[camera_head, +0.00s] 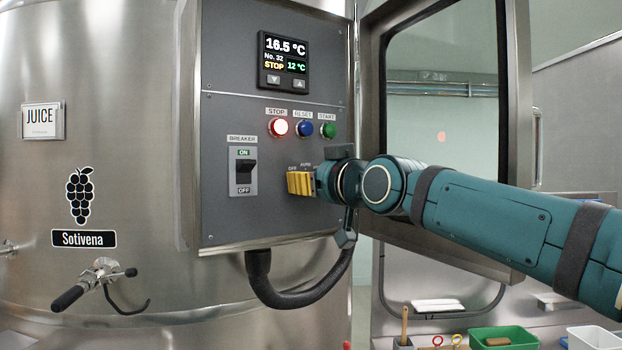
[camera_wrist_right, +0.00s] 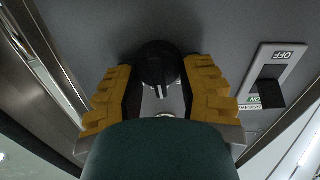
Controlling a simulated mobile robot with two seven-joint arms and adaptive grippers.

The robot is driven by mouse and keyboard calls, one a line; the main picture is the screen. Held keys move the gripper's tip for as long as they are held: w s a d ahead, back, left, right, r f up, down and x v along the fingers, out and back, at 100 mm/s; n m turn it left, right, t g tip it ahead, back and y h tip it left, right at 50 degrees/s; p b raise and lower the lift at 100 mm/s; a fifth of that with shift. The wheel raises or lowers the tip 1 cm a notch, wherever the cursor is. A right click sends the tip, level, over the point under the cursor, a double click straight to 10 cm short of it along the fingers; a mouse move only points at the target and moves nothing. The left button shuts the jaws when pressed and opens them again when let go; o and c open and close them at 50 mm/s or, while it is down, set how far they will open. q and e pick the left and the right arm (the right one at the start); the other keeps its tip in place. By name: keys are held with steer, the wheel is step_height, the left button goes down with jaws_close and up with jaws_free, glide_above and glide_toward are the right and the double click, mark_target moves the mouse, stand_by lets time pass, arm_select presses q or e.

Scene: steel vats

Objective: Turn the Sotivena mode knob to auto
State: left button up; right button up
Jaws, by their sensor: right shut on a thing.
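The Sotivena tank, with its name plate (camera_head: 84,238), carries a grey control panel (camera_head: 225,110). My right gripper (camera_head: 300,183) is at the panel's lower right, its yellow fingers over the mode knob. In the right wrist view the round black knob (camera_wrist_right: 157,62) sits between the two fingers (camera_wrist_right: 159,78), and the gripper is shut on it. The knob's white mark points down in that upside-down view, so roughly up on the panel. In the head view the knob is hidden by the gripper; an OFF label shows at upper left, and other labels are small or covered. My left gripper is out of view.
The breaker switch (camera_head: 243,172) is left of the gripper. Red (camera_head: 279,127), blue (camera_head: 304,128) and green (camera_head: 328,130) buttons sit above it. The display (camera_head: 284,62) reads 16.5 °C and STOP. An open windowed door (camera_head: 520,130) stands right of the panel, behind my arm.

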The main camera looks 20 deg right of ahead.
steer(key=shift+d+r+m, duration=0.1)
steer(key=shift+m, duration=0.5)
steer(key=o, duration=1.2)
steer(key=v, duration=1.2)
